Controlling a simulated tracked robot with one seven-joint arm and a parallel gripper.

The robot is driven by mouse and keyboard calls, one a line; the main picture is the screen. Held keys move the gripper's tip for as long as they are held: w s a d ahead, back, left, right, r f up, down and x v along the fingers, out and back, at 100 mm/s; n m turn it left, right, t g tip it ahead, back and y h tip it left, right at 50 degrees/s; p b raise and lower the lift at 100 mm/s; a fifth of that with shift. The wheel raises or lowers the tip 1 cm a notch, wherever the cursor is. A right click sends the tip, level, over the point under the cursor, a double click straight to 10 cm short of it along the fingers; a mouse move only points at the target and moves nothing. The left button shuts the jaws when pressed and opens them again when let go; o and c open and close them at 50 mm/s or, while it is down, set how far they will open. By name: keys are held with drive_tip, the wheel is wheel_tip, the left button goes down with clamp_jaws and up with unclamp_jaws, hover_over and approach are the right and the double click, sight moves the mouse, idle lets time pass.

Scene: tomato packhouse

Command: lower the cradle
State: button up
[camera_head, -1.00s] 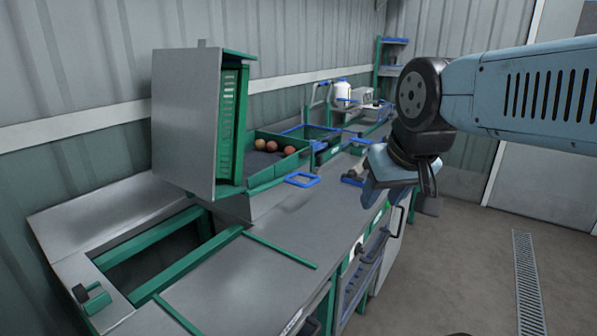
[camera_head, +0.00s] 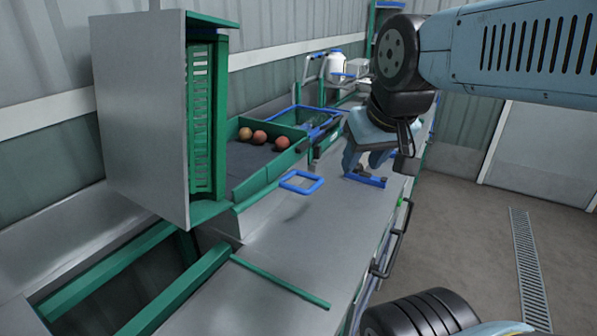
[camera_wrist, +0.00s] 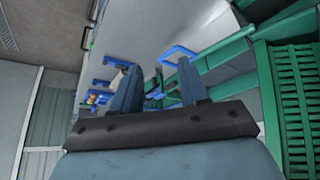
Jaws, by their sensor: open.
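What looks like the cradle (camera_head: 140,110), a steel-backed box with a green slatted inside, stands tipped up on end at the left of the head view. In the wrist view its green slats (camera_wrist: 300,95) show at the right. My gripper (camera_head: 362,160) is open and empty, above the bench and right of the handle. Its fingertips (camera_wrist: 158,75) point towards the bench, apart from the handle.
A green tray (camera_head: 243,180) with three tomatoes (camera_head: 260,138) lies behind the handle. A green-railed opening (camera_head: 160,275) is at the lower left. A blue-based item (camera_head: 366,180) stands near the bench edge by my gripper. Floor at right is clear.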

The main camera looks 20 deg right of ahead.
drive_tip(key=w+f+g+y, duration=0.4)
drive_tip(key=w+g, duration=0.2)
drive_tip(key=w, duration=0.3)
drive_tip(key=y, duration=1.4)
approach(307, 176)
drive_tip(key=a, duration=0.9)
drive_tip(key=shift+w+a+f, duration=0.25)
drive_tip(key=shift+w+a, duration=0.1)
drive_tip(key=shift+a, duration=0.05)
clamp_jaws()
